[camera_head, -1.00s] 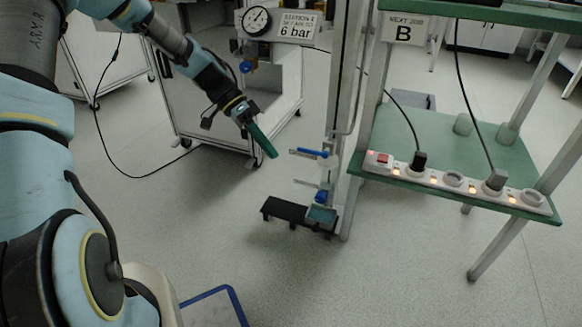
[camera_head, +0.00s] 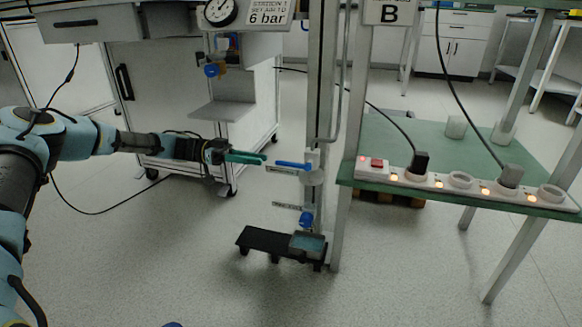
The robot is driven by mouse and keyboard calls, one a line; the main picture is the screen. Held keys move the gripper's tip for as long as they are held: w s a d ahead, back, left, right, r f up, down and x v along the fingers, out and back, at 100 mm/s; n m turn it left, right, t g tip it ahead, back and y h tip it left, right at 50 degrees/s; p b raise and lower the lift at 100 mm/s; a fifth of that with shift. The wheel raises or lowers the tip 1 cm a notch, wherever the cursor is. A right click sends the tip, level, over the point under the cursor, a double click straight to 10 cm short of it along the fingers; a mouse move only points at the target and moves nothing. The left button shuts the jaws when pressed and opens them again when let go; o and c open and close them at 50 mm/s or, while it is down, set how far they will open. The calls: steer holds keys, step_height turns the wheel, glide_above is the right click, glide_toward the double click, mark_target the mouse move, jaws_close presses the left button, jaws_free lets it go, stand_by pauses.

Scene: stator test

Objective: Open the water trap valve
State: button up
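A valve with a blue lever (camera_head: 292,165) sits on the upright post, its lever pointing left and lying nearly level. Its pale body (camera_head: 313,168) is at the lever's right end. A second, smaller blue handle or knob (camera_head: 306,219) is lower on the same post, above a small container. I cannot tell from the picture which of the two is the water trap valve. My gripper (camera_head: 262,158) has green fingers pointing right, with their tips just left of the upper lever's end and apparently apart from it. I cannot tell whether the fingers are open.
A black low stand (camera_head: 262,241) holds a small container (camera_head: 308,243) under the post. A green shelf (camera_head: 400,145) with a lit power strip (camera_head: 460,183) and cables is at right. A pressure gauge (camera_head: 220,10) is above. Open floor lies in front.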

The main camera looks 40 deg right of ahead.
mark_target(292, 165)
steer(key=b+x, duration=0.3)
steer(key=x, duration=0.5)
steer(key=shift+s+d+f, duration=0.1)
steer(key=shift+s+f, duration=0.05)
steer(key=shift+s, duration=0.2)
steer(key=shift+b+x, duration=0.35)
steer(key=shift+x, duration=0.45)
jaws_close()
stand_by(0.3)
